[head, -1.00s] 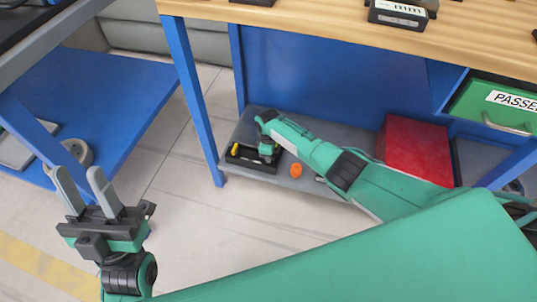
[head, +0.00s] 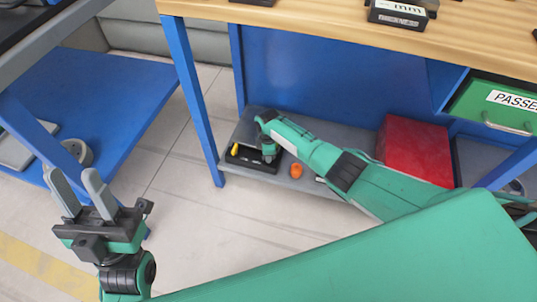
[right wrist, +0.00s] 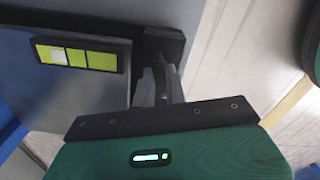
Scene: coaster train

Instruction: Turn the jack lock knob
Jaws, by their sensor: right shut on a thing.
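My right gripper (head: 268,152) reaches down to the lower shelf at a black unit (head: 241,160) with a small yellow part. In the right wrist view, my right gripper's fingers (right wrist: 164,82) are shut on a dark part (right wrist: 165,40) at the end of a black-framed panel with yellow-green squares (right wrist: 78,56). This dark part looks like the jack lock knob, but the fingers hide most of it. I cannot tell its turn angle. My left gripper (head: 80,190) is open and empty, fingers up, over the floor at the left.
An orange round thing (head: 296,171) and a red box (head: 415,152) are on the lower shelf (head: 330,186), to the right of the black unit. The wooden tabletop (head: 300,22) is above. A blue table leg (head: 191,90) stands left of my right gripper.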

